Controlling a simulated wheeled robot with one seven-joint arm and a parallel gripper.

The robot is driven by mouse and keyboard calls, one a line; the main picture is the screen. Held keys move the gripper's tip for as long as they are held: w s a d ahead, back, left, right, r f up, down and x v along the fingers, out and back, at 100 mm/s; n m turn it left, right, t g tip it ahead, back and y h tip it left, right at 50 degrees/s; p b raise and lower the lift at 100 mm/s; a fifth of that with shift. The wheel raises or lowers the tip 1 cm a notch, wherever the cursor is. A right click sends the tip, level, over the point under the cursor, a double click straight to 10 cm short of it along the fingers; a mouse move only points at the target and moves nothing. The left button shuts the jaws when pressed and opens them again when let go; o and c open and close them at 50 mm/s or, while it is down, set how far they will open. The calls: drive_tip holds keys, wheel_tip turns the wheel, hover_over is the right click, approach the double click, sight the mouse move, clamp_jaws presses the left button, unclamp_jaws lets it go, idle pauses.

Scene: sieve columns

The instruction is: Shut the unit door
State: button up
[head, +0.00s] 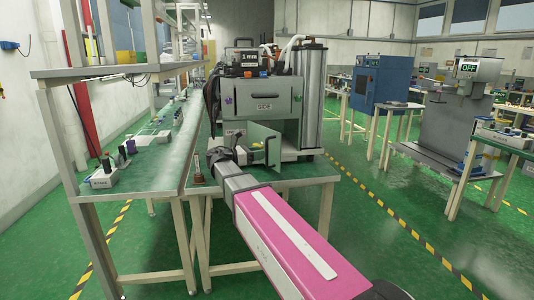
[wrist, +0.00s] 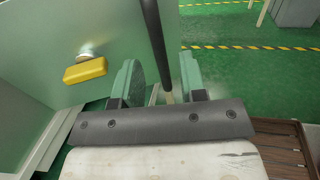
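The unit (head: 262,100) is a grey machine on a green-topped table in the head view. Its door (head: 264,137), a pale green panel low on its front, stands open and swung outward. In the wrist view the door (wrist: 75,35) fills the left side, with a yellow latch (wrist: 85,71) on its face and a dark edge strip. My gripper (head: 250,154) is beside the door, low in front of the unit. In the wrist view my gripper (wrist: 160,78) has its fingers apart, one on each side of the dark edge. Contact with the door cannot be told.
A long green bench (head: 160,160) with small devices runs along the left. A tall metal cylinder (head: 309,95) stands right of the unit. A blue cabinet (head: 377,83) and other benches are at the right. The green floor (head: 370,180) between is clear.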

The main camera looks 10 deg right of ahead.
sight(267, 164)
drive_tip(key=shift+x, duration=2.1)
